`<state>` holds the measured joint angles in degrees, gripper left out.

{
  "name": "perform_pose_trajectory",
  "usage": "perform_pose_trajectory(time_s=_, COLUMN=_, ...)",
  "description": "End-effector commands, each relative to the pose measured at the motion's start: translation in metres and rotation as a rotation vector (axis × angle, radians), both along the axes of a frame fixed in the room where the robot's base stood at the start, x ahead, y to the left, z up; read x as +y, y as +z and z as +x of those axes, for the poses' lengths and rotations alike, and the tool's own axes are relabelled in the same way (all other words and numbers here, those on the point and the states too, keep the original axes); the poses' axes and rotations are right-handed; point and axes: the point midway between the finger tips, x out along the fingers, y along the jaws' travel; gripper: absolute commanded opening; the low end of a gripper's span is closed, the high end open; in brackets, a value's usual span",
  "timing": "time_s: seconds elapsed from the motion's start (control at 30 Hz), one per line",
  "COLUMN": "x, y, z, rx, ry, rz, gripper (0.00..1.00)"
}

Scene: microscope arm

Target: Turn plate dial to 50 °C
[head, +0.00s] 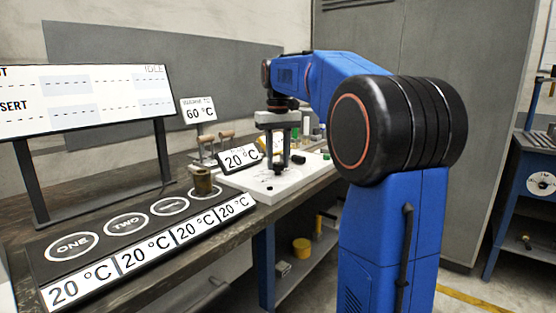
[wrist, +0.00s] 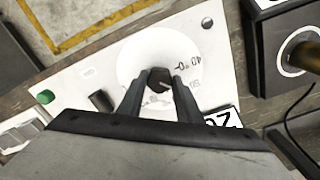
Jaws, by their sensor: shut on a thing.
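The plate dial is a dark knob (wrist: 160,77) in the middle of a white round scale (wrist: 130,62) on a white panel (wrist: 75,82). Printed numbers show at the right of the scale, one of them reading 40. My gripper (wrist: 158,85) is shut on the knob, one finger on each side of it. A small display (head: 240,158) behind the panel reads 20 °C.
A dark strip (head: 110,245) with numbered round pads and several 20 °C labels lies at the front left. A green button (wrist: 46,96) and a black peg (wrist: 100,100) are on the panel.

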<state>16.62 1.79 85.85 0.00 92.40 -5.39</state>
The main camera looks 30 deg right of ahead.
Motion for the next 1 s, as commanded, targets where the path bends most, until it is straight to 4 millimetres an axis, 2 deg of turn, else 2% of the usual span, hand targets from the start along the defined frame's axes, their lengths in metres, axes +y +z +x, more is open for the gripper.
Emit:
perform_pose_trajectory(time_s=0.5, x=-0.0004, y=0.0009, z=0.0008, rx=-0.004, ry=0.021, rz=-0.002, gripper=0.09)
perform_pose_trajectory(time_s=0.53, x=-0.0004, y=0.0009, z=0.0008, rx=-0.004, ry=0.021, rz=-0.002, gripper=0.34)
perform_pose_trajectory(time_s=0.6, x=-0.0004, y=0.0009, z=0.0007, rx=-0.004, ry=0.021, rz=-0.002, gripper=0.5)
perform_pose_trajectory(time_s=1.0, x=-0.0003, y=0.0055, z=0.0008, rx=-0.003, ry=0.021, rz=-0.001, gripper=0.5)
